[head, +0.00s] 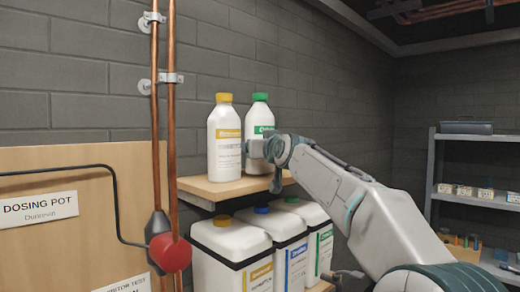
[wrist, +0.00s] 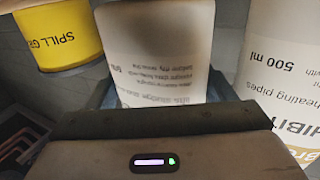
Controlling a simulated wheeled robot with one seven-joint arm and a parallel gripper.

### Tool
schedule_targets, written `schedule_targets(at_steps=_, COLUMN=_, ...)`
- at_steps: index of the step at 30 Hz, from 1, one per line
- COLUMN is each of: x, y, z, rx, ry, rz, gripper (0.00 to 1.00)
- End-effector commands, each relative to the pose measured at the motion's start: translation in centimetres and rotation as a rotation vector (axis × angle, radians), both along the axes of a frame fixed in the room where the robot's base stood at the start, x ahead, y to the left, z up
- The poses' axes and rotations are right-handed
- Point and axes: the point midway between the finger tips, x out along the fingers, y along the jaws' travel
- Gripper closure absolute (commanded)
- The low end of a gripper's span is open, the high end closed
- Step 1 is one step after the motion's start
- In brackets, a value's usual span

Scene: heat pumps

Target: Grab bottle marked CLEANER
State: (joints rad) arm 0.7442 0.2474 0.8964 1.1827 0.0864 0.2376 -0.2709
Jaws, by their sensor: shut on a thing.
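Two white bottles stand upright side by side on a wooden wall shelf (head: 215,187). My gripper comes from the right and is shut on this bottle. In the wrist view the held bottle (wrist: 157,45) sits upside down in the picture, between the jaws, with small blurred print showing. The yellow-capped bottle (head: 225,145) stands just left of it. In the wrist view this neighbour (wrist: 285,60) reads "HIBIT" and "500 ml".
White canisters with yellow (head: 233,250), blue (head: 285,245) and green (head: 315,235) labels stand below the shelf. Copper pipes (head: 163,100) run down the wall on the left. A yellow tub (wrist: 60,38) reading "SPILL GR" shows in the wrist view. Grey shelving (head: 470,200) stands at right.

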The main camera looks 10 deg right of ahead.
Motion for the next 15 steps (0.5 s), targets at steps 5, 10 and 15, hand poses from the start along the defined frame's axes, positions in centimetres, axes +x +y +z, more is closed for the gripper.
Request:
schedule_targets(at_steps=5, x=-0.1, y=0.1, z=2.1, rx=0.000, ry=-0.008, rz=0.001, gripper=0.66)
schedule_targets(at_steps=10, x=-0.4, y=-0.7, z=3.8, rx=0.001, ry=-0.009, rz=-0.004, gripper=0.66)
schedule_targets(at_steps=15, x=-1.8, y=-3.5, z=5.6, rx=0.001, ry=-0.008, rz=-0.004, gripper=0.66)
